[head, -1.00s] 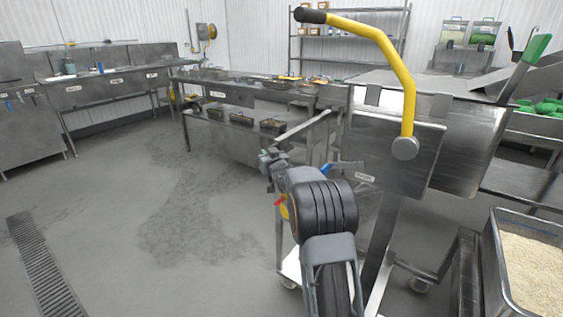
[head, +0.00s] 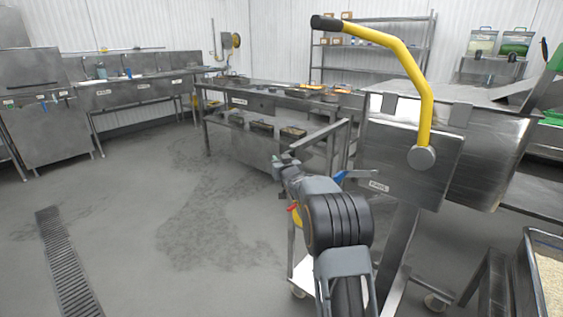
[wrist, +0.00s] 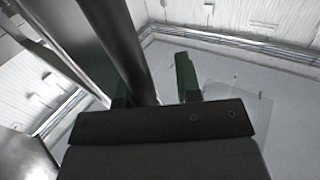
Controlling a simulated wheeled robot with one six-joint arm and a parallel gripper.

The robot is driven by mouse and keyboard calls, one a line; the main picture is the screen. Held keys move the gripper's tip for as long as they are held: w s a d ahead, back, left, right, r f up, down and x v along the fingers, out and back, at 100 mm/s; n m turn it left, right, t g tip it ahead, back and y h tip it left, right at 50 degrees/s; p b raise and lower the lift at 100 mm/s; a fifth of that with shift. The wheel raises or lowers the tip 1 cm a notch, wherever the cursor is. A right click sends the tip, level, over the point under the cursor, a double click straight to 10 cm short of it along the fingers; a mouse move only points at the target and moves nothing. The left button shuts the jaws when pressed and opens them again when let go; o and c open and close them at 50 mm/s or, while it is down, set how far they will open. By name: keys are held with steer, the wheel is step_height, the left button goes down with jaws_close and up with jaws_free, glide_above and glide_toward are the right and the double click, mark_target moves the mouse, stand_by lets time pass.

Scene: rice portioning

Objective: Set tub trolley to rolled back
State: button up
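The steel tub of rice (head: 530,285) is at the lower right edge of the head view, cut off by the frame. Steel framing (head: 489,283) stands beside it; whether it belongs to the trolley is unclear. A caster (head: 437,303) shows low down, left of that framing. My gripper (wrist: 155,85) shows in the wrist view with its green-padded fingers apart. A dark bar (wrist: 132,50) passes close to the left finger, but nothing is seen clamped. In the head view my arm is folded at the lower middle, left of the tub, and the fingertips cannot be made out.
A tilted steel vessel (head: 490,165) with a yellow lever (head: 412,75) stands close at the right. A steel worktable (head: 250,135) with pans is behind my arm. Sinks (head: 135,90) line the back left wall. The floor at left is clear, with a drain grate (head: 66,265).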

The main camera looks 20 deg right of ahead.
steer(key=shift+d, duration=0.15)
stand_by(0.3)
steer(key=s+a, duration=0.1)
steer(key=s, duration=1.2)
steer(key=shift+s+a+p, duration=0.2)
steer(key=shift+s+p, duration=0.2)
steer(key=shift+p, duration=0.05)
steer(key=s+a+r+g+p, duration=0.7)
steer(key=s+r+p, duration=0.3)
steer(key=r+p, duration=0.3)
steer(key=s+a+r+g+y+p, duration=0.1)
steer(key=s+a+r+g+p, duration=0.1)
steer(key=s+p, duration=0.4)
steer(key=s+a+r+n+g+p, duration=0.1)
steer(key=s+a+g+p, duration=0.4)
steer(key=s, duration=0.8)
steer(key=shift+a+r+y+p, duration=0.4)
steer(key=shift+r+p, duration=0.2)
steer(key=shift+r, duration=0.25)
